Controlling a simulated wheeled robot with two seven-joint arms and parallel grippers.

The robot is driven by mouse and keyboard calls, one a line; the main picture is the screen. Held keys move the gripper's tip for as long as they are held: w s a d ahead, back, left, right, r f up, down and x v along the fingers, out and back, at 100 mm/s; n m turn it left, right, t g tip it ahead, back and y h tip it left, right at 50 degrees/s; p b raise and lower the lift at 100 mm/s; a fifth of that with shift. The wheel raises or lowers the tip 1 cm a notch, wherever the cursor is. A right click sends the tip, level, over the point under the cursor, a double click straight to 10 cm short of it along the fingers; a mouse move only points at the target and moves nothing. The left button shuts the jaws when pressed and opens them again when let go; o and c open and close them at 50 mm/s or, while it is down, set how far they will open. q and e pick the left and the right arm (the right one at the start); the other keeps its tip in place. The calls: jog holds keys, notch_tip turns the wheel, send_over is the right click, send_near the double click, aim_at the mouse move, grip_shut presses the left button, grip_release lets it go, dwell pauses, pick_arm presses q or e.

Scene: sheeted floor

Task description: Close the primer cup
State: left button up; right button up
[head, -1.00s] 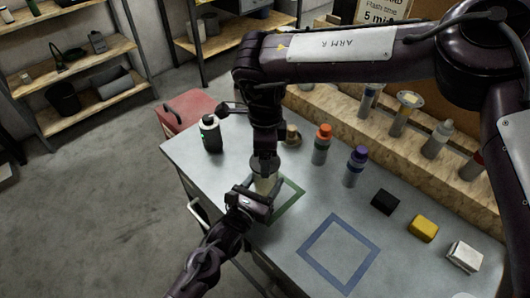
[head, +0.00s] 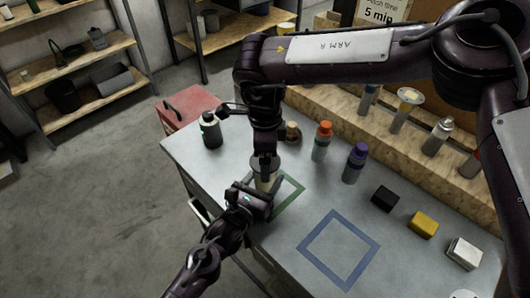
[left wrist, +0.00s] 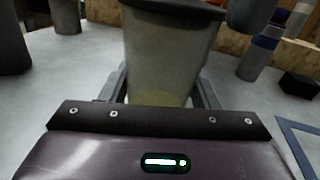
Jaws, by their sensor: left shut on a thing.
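The primer cup (head: 266,183) is a pale, translucent cup standing at the green outlined square (head: 289,204) on the bench. It also shows large in the left wrist view (left wrist: 165,60), with a dark grey rim or lid edge at its top. My left gripper (head: 258,192) is shut around the cup's side, and its fingers (left wrist: 163,88) flank the cup low down. My right gripper (head: 264,158) points straight down right over the cup, at a dark grey round lid. Whether its jaws grip the lid, and whether the lid is fully seated, is hidden.
A black-and-white bottle (head: 211,133) stands left. An orange-capped bottle (head: 321,146) and a purple-capped bottle (head: 355,165) stand right of the cup. Black (head: 385,199), yellow (head: 423,224) and white (head: 464,252) blocks lie further right. The blue outlined square (head: 340,249) is empty.

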aim_at(260, 186)
notch_tip(260, 186, up, 12)
dwell(0.5)
pick_arm(q)
jog(key=o, duration=1.5)
jog(key=shift+c, duration=0.2)
jog(key=b+v, duration=0.1)
jog(key=v, duration=0.6)
pick_arm(e)
jog(key=shift+f, duration=0.7)
pick_arm(q)
jog(key=shift+s+a, duration=0.2)
jog(key=shift+s, duration=0.15)
pick_arm(e)
jog(key=shift+f, duration=0.1)
